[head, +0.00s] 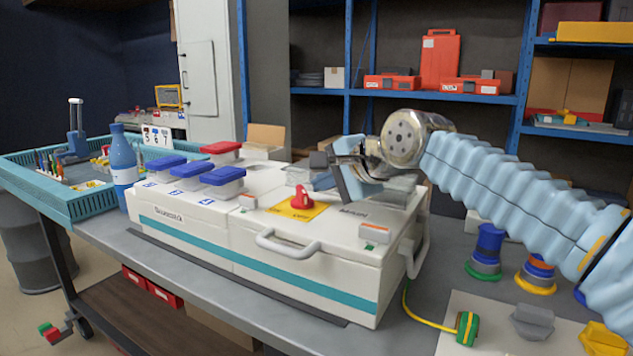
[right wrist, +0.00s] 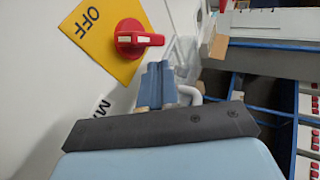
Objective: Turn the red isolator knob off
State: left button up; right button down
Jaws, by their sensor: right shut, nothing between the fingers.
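The red isolator knob (head: 300,198) sits on a yellow plate (head: 309,212) on top of the white socket box (head: 340,262). In the right wrist view the knob (right wrist: 137,39) has a pale stripe along its handle, which points across the plate, away from the printed word OFF (right wrist: 88,20). My right gripper (head: 351,188) is above the box, to the right of the knob and apart from it. Its fingers (right wrist: 158,82) are shut and empty. My left gripper is not in view.
A grey handle (head: 287,246) sticks out at the box front. Small blue-lidded containers (head: 190,172) stand on the box's left part. A blue bottle (head: 122,160) stands at its left end.

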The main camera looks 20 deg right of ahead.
jog(key=shift+w+p, duration=0.4)
jog(key=shift+w, duration=0.2)
jog(key=shift+w+a, duration=0.1)
jog(key=shift+w, duration=0.1)
dwell(0.5)
